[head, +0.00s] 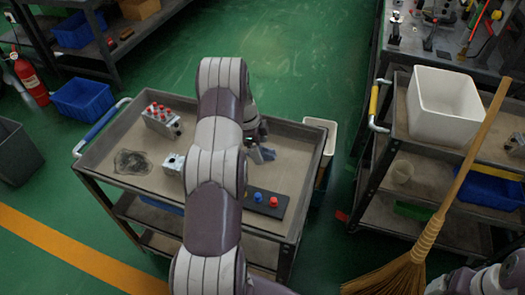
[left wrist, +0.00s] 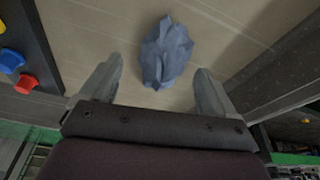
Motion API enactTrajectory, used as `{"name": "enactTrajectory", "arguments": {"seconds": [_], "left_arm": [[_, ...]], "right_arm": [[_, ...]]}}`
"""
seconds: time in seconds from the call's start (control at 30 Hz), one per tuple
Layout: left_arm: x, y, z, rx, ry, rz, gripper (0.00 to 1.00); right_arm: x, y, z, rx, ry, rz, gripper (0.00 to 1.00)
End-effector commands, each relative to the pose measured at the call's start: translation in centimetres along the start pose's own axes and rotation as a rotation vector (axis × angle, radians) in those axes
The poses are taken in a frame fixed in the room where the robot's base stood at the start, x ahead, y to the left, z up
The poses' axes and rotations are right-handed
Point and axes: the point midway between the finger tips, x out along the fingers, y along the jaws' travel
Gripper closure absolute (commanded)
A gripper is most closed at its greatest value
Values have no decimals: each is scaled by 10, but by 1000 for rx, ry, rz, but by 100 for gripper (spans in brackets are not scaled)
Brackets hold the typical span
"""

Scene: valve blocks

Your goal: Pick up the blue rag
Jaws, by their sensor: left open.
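The blue rag (left wrist: 166,52) is a crumpled grey-blue cloth lying on the cart's tray top (left wrist: 100,25). In the left wrist view it sits beyond and between my left gripper's two fingers (left wrist: 152,92), nearer the middle, apart from both. The gripper is open with nothing between its fingers. In the head view my left arm hides much of the gripper; a bit of the rag (head: 267,154) seems to show just right of it, on the cart (head: 100,150). My right gripper is not seen.
A dark plate with blue and red knobs (head: 266,203) lies on the cart near the rag. A valve block with red knobs (head: 161,119) and a dark stain (head: 132,162) are at the left. A second cart with a white bin (head: 442,105) and a broom (head: 425,240) stand at the right.

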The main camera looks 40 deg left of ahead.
Motion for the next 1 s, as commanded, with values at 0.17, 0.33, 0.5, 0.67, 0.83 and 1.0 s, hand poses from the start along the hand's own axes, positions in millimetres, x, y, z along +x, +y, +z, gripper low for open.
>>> {"name": "enactTrajectory", "arguments": {"seconds": [0.17,0.33,0.5,0.67,0.83,1.0], "left_arm": [[7,0,0,0,-1,-1,10],[7,0,0,0,-1,0,33],[6,0,0,0,-1,0,70],[6,0,0,-1,-1,-1,70],[5,0,0,0,-1,-1,70],[-8,-1,-4,-1,-1,-4,70]], "right_arm": [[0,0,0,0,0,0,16],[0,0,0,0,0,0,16],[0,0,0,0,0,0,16],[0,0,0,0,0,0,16],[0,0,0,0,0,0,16],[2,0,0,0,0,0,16]]}}
